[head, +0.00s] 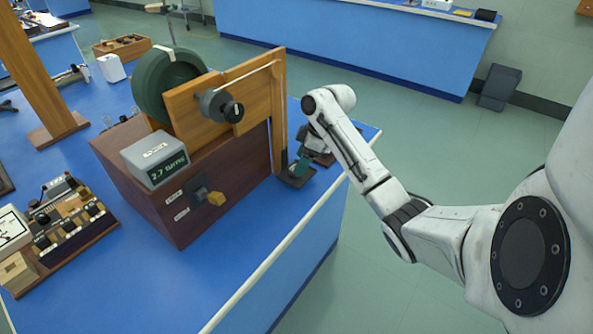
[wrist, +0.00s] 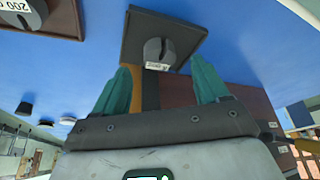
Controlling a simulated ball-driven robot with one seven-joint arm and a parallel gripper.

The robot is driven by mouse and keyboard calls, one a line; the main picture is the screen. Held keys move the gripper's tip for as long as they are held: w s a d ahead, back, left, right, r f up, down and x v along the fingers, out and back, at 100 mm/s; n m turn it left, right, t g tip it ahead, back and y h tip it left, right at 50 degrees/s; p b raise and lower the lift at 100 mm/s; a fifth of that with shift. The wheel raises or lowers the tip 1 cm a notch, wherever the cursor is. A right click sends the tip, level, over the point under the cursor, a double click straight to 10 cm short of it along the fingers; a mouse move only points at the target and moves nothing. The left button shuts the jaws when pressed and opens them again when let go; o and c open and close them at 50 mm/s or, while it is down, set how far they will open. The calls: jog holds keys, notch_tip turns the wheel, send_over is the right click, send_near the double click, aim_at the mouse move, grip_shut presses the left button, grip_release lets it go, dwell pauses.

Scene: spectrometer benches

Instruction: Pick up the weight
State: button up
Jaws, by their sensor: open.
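In the wrist view a dark grey slotted weight (wrist: 158,48) with a small white label rests on a dark square tray (wrist: 188,28). My gripper (wrist: 161,66) has two teal fingers spread apart, with the weight between and just beyond their tips and nothing held. In the head view my gripper (head: 302,164) is low over the dark tray (head: 291,180), beside the wooden apparatus. The weight cannot be made out there.
The wooden apparatus (head: 228,185) stands close to the left of my gripper, with a green wheel, a post and a grey display box (head: 155,158). The blue bench edge (head: 290,245) is near, with floor beyond it.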

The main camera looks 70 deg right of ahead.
jog(key=shift+x, duration=1.7)
jog(key=shift+w, duration=0.1)
jog(key=c, duration=1.3)
jog(key=shift+r, duration=0.15)
